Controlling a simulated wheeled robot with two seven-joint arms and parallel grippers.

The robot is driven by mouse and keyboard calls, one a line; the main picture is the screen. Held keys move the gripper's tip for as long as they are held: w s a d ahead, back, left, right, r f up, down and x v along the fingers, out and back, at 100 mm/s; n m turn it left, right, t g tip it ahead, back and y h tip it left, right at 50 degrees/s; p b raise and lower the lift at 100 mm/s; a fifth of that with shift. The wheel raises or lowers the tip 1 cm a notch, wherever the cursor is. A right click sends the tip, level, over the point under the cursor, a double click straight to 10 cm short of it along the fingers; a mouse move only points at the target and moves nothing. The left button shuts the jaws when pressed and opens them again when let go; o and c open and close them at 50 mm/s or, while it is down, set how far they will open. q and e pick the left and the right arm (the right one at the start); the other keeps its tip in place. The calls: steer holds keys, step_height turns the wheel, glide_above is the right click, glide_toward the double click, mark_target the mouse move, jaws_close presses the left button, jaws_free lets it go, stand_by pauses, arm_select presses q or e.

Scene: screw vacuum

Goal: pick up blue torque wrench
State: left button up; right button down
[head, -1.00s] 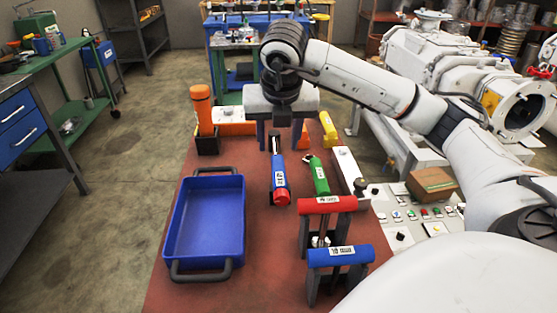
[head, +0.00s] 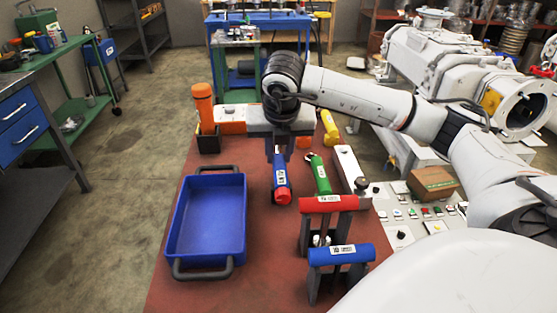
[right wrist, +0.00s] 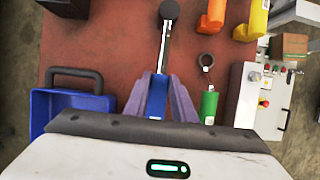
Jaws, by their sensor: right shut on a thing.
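The blue torque wrench (head: 281,181) has a blue handle with a white label and a red end cap. It lies lengthwise on the red-brown table, with the cap toward me. My right gripper (head: 279,155) is over it from above, its fingers on either side of the handle and shut on it. Most of the handle is hidden there by the gripper body. My left gripper is not in view.
A blue tray (head: 207,220) with dark handles stands left of the wrench. A green-handled tool (head: 319,176) lies close on its right. Red (head: 328,203) and blue (head: 341,254) bar-handled tools stand nearer me. Orange (head: 204,105) and yellow (head: 329,126) tools are behind.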

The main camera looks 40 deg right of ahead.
mark_target(279, 157)
steer(key=shift+r, duration=0.15)
step_height(279, 157, up, 10)
stand_by(0.6)
